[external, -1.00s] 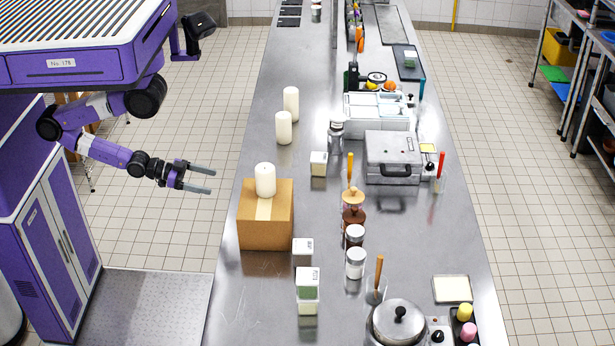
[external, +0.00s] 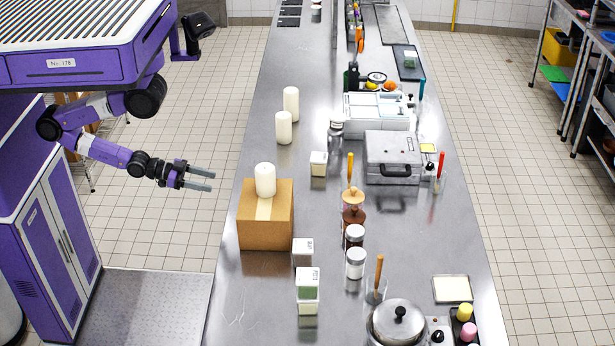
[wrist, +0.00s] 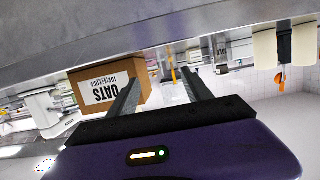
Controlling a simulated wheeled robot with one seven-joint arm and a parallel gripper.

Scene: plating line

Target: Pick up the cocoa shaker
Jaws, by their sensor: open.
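My gripper (external: 213,180) is open and empty, held out over the floor to the left of the steel counter. In the wrist view, both fingers of my gripper (wrist: 161,82) are apart with nothing between them. Two lidded shakers stand upright one behind the other near the counter's middle, right of the cardboard box. The rear one, with dark contents and a pale lid (external: 355,236), looks like the cocoa shaker; I cannot read a label. The front shaker (external: 356,263) is whitish. I cannot pick out the cocoa shaker surely in the wrist view.
The cardboard box (external: 266,237), marked OATS in the wrist view (wrist: 101,94), carries a white candle (external: 265,180) and stands between my gripper and the shakers. Square white-lidded containers (external: 303,252) and a pot (external: 398,322) are in front.

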